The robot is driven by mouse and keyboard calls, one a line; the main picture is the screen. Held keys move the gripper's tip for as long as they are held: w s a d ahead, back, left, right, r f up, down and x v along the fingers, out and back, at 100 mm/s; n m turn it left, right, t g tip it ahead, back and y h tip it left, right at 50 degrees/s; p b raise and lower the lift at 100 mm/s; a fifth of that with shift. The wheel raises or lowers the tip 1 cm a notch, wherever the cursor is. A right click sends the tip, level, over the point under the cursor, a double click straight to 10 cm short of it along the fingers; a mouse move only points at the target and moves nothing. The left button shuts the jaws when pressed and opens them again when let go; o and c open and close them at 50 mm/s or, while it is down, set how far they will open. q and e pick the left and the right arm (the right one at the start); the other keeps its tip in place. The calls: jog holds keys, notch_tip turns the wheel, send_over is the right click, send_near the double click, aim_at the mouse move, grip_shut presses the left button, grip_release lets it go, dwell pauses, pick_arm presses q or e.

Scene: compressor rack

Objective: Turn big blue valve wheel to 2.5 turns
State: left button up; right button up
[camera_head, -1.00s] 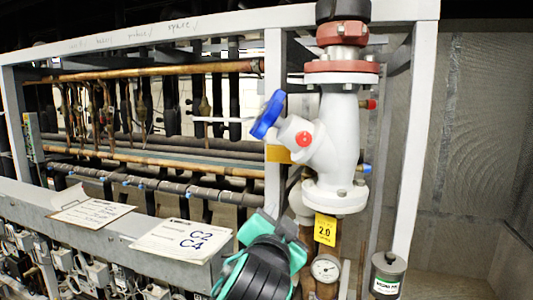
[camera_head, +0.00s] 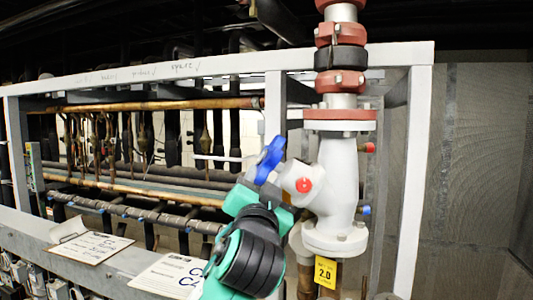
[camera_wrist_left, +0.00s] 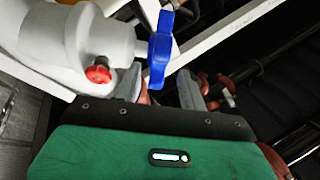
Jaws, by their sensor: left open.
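The big blue valve wheel (camera_head: 269,160) sits edge-on at the left end of the slanted stem of a white valve body (camera_head: 337,185). It also shows in the left wrist view (camera_wrist_left: 161,48). My left gripper (camera_head: 257,186) is just below the wheel in the head view. In the left wrist view its two fingers (camera_wrist_left: 160,84) are spread, with the wheel's lower edge between or just beyond the tips. I cannot tell whether a finger touches it. My right gripper is not in view.
A small red cap (camera_head: 304,185) is on the valve body, close beside the wheel. A grey frame post (camera_head: 275,110) stands behind the wheel. Copper and black pipes run across the rack at left. A yellow tag (camera_head: 325,272) hangs below the valve.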

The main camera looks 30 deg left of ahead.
aim_at(266, 167)
pick_arm(q)
jog(key=p+x, duration=0.2)
jog(key=x, duration=0.4)
jog(key=shift+w+r+p, duration=0.15)
jog(key=shift+p, duration=0.15)
jog(key=shift+w+a, duration=0.35)
jog(key=shift+w, duration=0.2)
grip_shut()
jog(key=shift+r+p, duration=0.1)
jog(key=shift+p, duration=0.2)
jog(key=shift+d+r+n+g+y+p, duration=0.15)
jog(key=shift+n+g+p, duration=0.1)
jog(key=shift+g+p, duration=0.15)
jog(key=shift+r+n+g+y+p, duration=0.15)
jog(key=shift+n+g+p, duration=0.15)
jog(key=shift+g, duration=0.2)
jog(key=shift+n+g+p, duration=0.35)
jog(key=shift+g, duration=0.55)
jog(key=shift+d+n+g+y, duration=0.15)
jog(key=shift+n+g, duration=0.3)
jog(key=shift+g, duration=0.45)
jog(key=shift+a+n+g+y, duration=0.15)
jog(key=shift+n+g, duration=0.3)
jog(key=shift+g, duration=0.45)
